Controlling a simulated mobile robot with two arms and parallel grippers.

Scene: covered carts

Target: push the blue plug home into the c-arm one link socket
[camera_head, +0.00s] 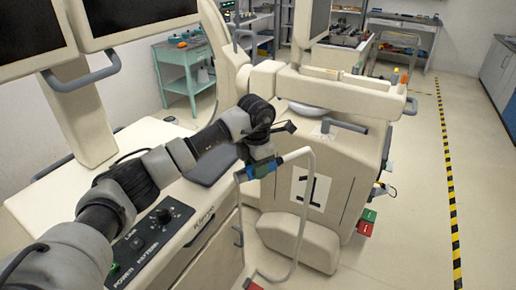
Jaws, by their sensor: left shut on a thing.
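My left arm reaches in from the left, and its gripper (256,160) points down in front of the cream c-arm cart marked with a large 1 (312,190). The left gripper is shut on a small blue piece, which looks like the blue plug (265,168); the fingers and arm hide part of it. The plug is beside the pale bent handle rail (303,153) of a cart. I cannot make out the link socket, nor whether the plug touches it. My right gripper is not in view.
A cream console with knobs (150,233) lies under my left arm, with dark monitors (130,15) above it. Red and green pedals (367,221) sit on the floor right of the cart. A teal table (183,68) stands behind. The floor toward the striped yellow line (449,180) is clear.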

